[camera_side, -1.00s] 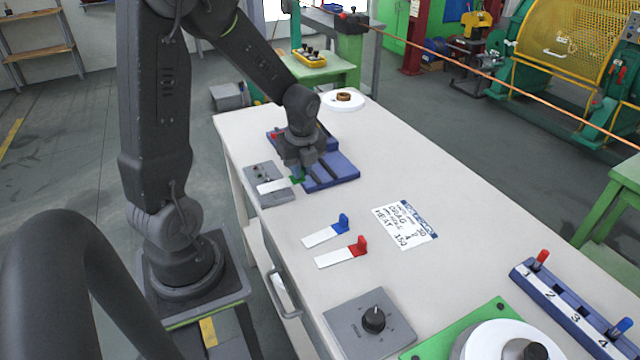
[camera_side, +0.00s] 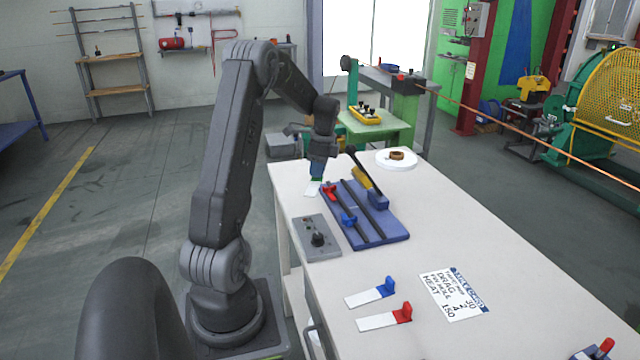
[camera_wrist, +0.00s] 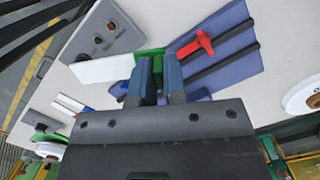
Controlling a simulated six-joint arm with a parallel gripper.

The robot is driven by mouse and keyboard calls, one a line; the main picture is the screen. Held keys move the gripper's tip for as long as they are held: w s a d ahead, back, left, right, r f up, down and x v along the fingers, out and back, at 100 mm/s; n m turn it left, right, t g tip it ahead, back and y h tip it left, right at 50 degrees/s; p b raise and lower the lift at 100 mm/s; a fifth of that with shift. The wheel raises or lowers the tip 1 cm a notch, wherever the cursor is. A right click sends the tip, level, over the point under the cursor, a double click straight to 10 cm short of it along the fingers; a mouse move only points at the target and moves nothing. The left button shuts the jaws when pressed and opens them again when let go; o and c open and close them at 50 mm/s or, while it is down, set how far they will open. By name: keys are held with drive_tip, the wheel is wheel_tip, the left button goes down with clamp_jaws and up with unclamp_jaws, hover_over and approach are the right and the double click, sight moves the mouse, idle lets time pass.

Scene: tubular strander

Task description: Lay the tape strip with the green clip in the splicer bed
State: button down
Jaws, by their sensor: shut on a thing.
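My gripper (camera_side: 317,179) is shut on the green clip (camera_wrist: 150,56). The white tape strip (camera_wrist: 102,69) sticks out to the left of the clip in the wrist view; in the side view the strip (camera_side: 312,188) shows below my fingers. The blue splicer bed (camera_side: 392,236) has dark rails, a red clamp (camera_side: 331,193), a blue clamp (camera_side: 348,221) and a yellow lever with a dark handle (camera_side: 363,180). In the side view the clip and strip are at the bed's far left edge. The exact height above the bed is unclear.
A grey control box (camera_side: 316,240) with a knob sits left of the bed. Strips with a blue clip (camera_side: 388,287) and a red clip (camera_side: 402,312) lie nearer on the table, beside a printed card (camera_side: 453,292). A white round dish (camera_side: 397,160) stands behind the bed.

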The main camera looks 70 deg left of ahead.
sight(339, 190)
drive_tip(key=w+a+f+n, duration=0.2)
drive_tip(key=w+a+n, duration=0.3)
drive_tip(key=w, duration=0.4)
drive_tip(key=shift+w+a+f+n+h, duration=0.15)
drive_tip(key=shift+w+a+n+h, duration=0.2)
drive_tip(key=shift+a, duration=0.5)
drive_tip(key=shift+s+f, duration=0.1)
drive_tip(key=shift+f, duration=3.25)
drive_tip(key=c, duration=1.1)
unclamp_jaws()
